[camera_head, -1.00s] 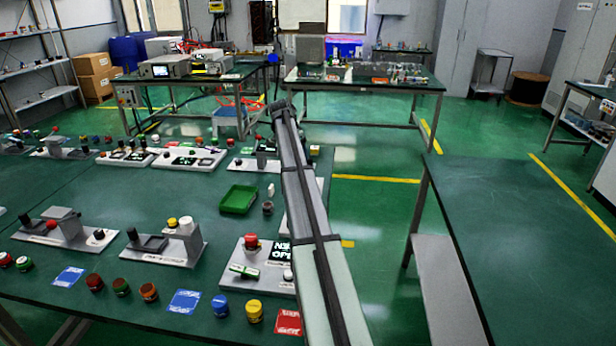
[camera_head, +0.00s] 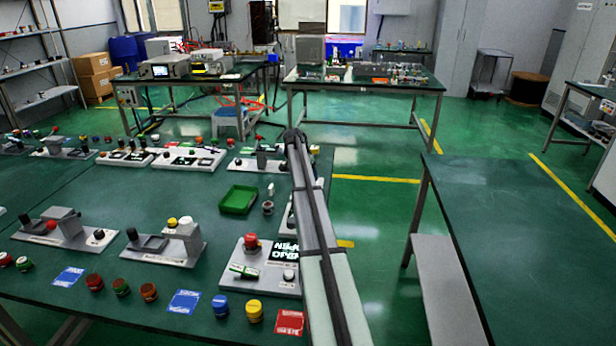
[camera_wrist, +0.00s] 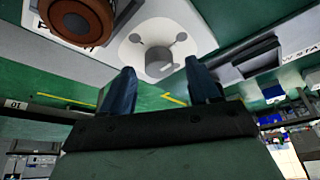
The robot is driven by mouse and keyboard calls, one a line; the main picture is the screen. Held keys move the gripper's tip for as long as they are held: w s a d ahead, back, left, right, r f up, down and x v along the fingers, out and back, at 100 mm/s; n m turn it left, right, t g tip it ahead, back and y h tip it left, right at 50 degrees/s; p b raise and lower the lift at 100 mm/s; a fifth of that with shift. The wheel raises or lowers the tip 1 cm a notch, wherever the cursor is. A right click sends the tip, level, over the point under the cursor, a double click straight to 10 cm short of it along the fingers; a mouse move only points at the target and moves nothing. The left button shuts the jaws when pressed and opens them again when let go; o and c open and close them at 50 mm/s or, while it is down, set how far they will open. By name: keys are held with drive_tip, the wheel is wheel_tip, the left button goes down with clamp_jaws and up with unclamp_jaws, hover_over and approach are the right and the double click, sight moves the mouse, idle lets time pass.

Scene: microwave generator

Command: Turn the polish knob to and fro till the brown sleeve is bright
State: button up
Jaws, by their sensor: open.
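In the wrist view my gripper (camera_wrist: 161,86) is open, with its two dark blue fingers apart. A grey round knob (camera_wrist: 158,61) on a white plate shows between and beyond the fingertips. No contact with it is visible, and no readable label shows on it. A brown ring-shaped part (camera_wrist: 98,12) with a dark centre is at the upper left; I cannot tell if it is the sleeve. In the head view my gripper is not visible. Brownish round parts (camera_head: 149,291) stand on the front of the table.
A board (camera_head: 262,284) with a red knob, a green handle and a dark lettered panel (camera_head: 285,250) lies just left of my arm. A green tray (camera_head: 238,200) is behind it. Several other boards crowd the left table. The right table (camera_head: 520,240) is bare.

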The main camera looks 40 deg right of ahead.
drive_tip(key=shift+d+f, duration=0.15)
drive_tip(key=shift+f, duration=0.3)
drive_tip(key=shift+c, duration=0.4)
drive_tip(key=c, duration=1)
drive_tip(key=shift+o, duration=0.2)
drive_tip(key=shift+n, duration=0.4)
drive_tip(key=shift+s+n+t+y, duration=0.1)
drive_tip(key=shift+n+t+y, duration=0.2)
drive_tip(key=shift+n+t, duration=0.55)
drive_tip(key=n, duration=0.4)
drive_tip(key=shift+d+t+y, duration=0.1)
drive_tip(key=shift+t+y, duration=0.2)
drive_tip(key=shift+t, duration=0.05)
drive_tip(key=n+y, duration=0.1)
drive_tip(key=n, duration=0.2)
drive_tip(key=n+t+y, duration=0.1)
drive_tip(key=n, duration=0.2)
drive_tip(key=shift+d, duration=0.1)
drive_tip(key=shift+n, duration=0.25)
